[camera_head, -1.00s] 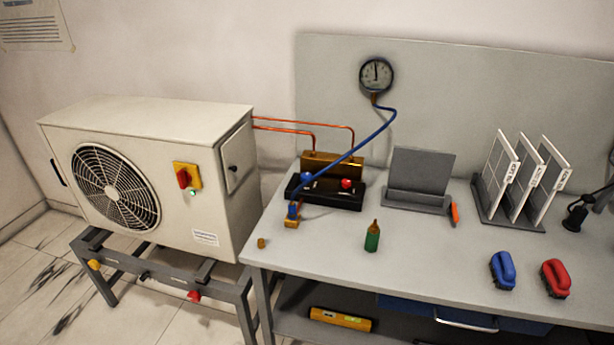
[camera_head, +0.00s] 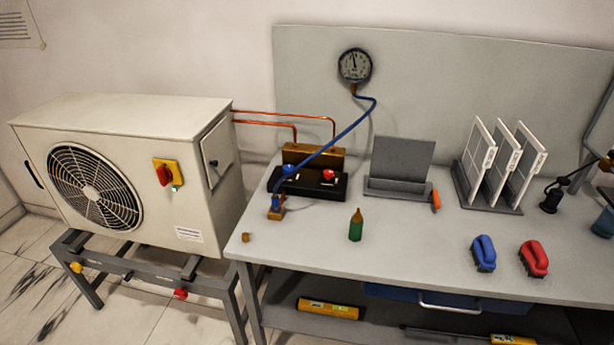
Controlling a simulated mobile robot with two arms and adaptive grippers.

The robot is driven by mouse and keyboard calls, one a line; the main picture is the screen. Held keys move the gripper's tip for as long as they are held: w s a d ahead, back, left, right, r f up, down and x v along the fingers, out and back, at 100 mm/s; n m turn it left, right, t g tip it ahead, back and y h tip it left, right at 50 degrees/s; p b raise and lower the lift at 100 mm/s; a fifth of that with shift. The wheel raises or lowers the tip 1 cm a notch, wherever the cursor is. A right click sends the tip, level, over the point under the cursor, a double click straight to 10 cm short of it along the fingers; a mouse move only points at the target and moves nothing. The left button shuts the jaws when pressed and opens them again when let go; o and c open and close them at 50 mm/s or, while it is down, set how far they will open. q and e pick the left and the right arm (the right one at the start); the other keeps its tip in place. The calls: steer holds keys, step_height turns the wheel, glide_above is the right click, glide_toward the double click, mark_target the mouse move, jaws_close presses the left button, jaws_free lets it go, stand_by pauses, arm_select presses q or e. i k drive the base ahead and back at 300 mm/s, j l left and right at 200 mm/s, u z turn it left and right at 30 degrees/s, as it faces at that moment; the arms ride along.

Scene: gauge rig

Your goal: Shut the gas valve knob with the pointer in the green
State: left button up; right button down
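The gauge (camera_head: 355,65) is mounted on the grey back panel, with a dark face and a needle pointing roughly upward. Its coloured zones are too small to make out. Behind that, a brass manifold block (camera_head: 314,158) on a black base (camera_head: 322,188) carries a blue knob (camera_head: 289,170) and a red knob (camera_head: 328,175). I cannot tell whether either knob is open or shut, or which is the gas valve. Neither gripper is in view.
The white outdoor unit (camera_head: 125,165) stands on a metal frame at left.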

mark_target(287, 168)
steer(key=i+j+z, duration=0.1)
steer(key=i+z, duration=0.15)
steer(key=z, duration=0.25)
steer(key=i+j+z, duration=0.2)
steer(key=z, duration=0.3)
steer(key=i+j, duration=0.05)
